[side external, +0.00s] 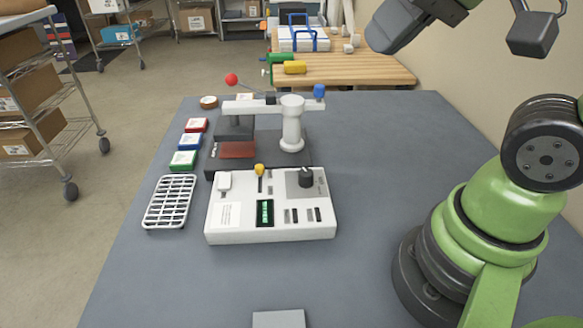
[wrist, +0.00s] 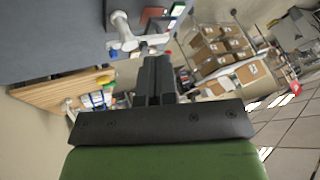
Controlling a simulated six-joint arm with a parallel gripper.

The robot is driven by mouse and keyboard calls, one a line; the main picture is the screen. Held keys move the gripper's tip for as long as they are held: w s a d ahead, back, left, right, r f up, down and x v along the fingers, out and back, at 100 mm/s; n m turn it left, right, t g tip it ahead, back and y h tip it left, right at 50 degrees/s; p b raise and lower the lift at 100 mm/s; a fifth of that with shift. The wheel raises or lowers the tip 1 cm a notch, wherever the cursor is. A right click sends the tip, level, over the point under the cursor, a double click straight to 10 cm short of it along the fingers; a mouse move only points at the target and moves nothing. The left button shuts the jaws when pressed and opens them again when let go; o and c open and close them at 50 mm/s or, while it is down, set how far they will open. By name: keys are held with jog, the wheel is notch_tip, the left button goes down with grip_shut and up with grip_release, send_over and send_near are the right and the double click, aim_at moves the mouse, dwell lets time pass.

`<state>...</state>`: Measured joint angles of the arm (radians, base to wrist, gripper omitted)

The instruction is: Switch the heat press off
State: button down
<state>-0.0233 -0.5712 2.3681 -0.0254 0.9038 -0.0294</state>
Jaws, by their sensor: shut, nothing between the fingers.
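The heat press (side external: 291,125) stands on the grey table, with a white column and arm, a red ball handle and a blue knob. A reddish-brown pad lies under its head. In front is its white control box (side external: 270,232), with a white switch (side external: 224,181), a yellow-tipped lever (side external: 260,170), a black dial (side external: 306,178), a lit green display (side external: 265,213) and small dark switches. My gripper (wrist: 156,75) is shut and empty, high above the table and apart from the press. Part of the press (wrist: 124,32) shows beyond the fingers in the wrist view.
A white wire rack (side external: 169,202) and green, blue and red boxes (side external: 189,141) lie left of the press. A grey block (side external: 279,319) sits at the front edge. A wooden bench (side external: 345,70) stands behind. The table between the control box and my base is clear.

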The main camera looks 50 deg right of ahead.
jog(key=s, duration=0.1)
jog(key=s+f, duration=0.1)
jog(key=s, duration=0.1)
jog(key=shift+d+m+t, duration=0.1)
jog(key=shift+m+t, duration=0.2)
jog(key=w+a+f+n+g, duration=0.15)
jog(key=w+n, duration=0.55)
jog(key=w, duration=0.7)
jog(key=w+a+f+n+g, duration=0.3)
jog(key=w+f+n, duration=0.3)
jog(key=w+f, duration=0.4)
jog(key=shift+a+f, duration=0.2)
jog(key=shift+a, duration=0.5)
jog(key=shift+f, duration=0.1)
